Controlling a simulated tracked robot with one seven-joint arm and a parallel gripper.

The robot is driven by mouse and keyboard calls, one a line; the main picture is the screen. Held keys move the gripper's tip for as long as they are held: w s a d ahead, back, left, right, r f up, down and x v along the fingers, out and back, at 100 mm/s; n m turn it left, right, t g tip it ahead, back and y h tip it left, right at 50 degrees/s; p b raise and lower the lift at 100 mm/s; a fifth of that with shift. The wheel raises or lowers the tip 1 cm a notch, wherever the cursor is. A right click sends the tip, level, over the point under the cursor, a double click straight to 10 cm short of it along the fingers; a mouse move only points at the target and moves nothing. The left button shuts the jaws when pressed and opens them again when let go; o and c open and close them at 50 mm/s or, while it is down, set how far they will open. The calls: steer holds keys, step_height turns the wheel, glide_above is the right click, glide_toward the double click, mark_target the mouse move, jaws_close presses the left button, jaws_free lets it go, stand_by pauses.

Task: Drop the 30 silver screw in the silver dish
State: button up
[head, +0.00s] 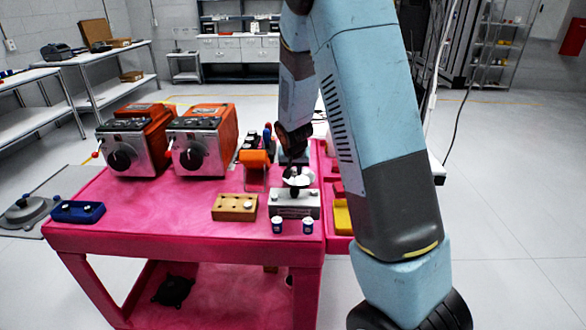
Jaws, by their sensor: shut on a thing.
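My gripper (293,152) points down at the end of the arm, over the back right of the pink table. It is small and dark here; its jaws look shut, and the thing between them is too small to make out. Just below it is a small pale, shiny dish-like shape (299,178), which may be the silver dish. It sits above a grey box (294,204), and a gap between it and my gripper is hard to judge. I cannot tell the screw sizes.
The pink table (150,228) holds two orange-and-silver machines (200,142) at the back, a blue block (77,211) at left and two small white-and-blue cups (277,226) at the front. A yellow bin (342,218) is at right, partly hidden by my arm. The table's left middle is clear.

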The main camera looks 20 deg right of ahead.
steer(key=o, duration=0.9)
steer(key=s+d+r+n+y, duration=0.1)
steer(key=s+r, duration=1.8)
steer(key=r, duration=0.3)
steer(key=s+r+n, duration=0.1)
steer(key=s, duration=0.4)
steer(key=s+r, duration=0.2)
steer(key=s, duration=0.4)
steer(key=s+a+r+n, duration=0.1)
steer(key=s, duration=0.4)
steer(key=shift+s+r+n+t+y, duration=0.25)
steer(key=shift+n+t+y, duration=0.05)
